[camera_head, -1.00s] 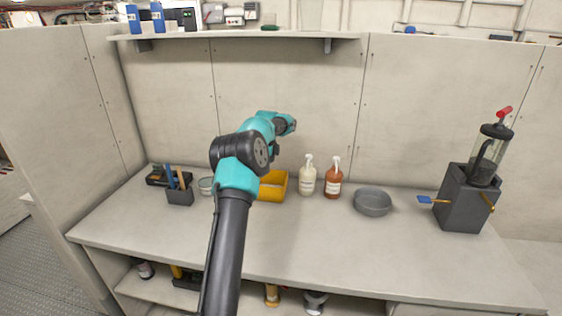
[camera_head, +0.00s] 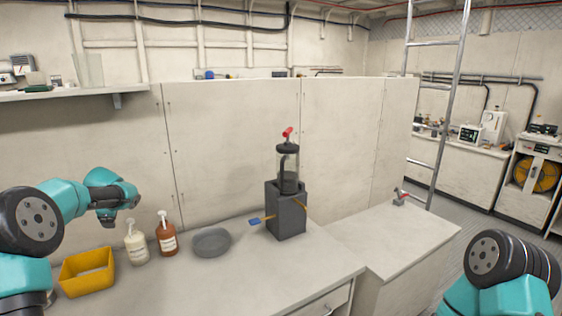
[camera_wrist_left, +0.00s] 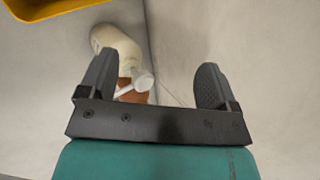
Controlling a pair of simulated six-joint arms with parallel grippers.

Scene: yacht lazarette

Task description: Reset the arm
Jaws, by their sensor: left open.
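My left arm reaches in from the left, teal and black. Its gripper (camera_head: 106,218) hangs in the air near the pump bottles, its fingers hard to make out in the head view. In the left wrist view the gripper (camera_wrist_left: 153,80) is open, with nothing between its fingertips but the view of the bottles beyond. A cream pump bottle (camera_head: 136,246) and an orange-brown pump bottle (camera_head: 166,236) stand upright on the workbench (camera_head: 215,282). My right arm shows at the lower right; its gripper is out of view.
A yellow bin (camera_head: 88,272) sits left of the bottles, and a grey bowl (camera_head: 211,243) to their right. A dark box with a clear cylinder (camera_head: 287,212) stands farther right. A shelf (camera_head: 70,95) overhangs at upper left. The lower right counter is mostly clear.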

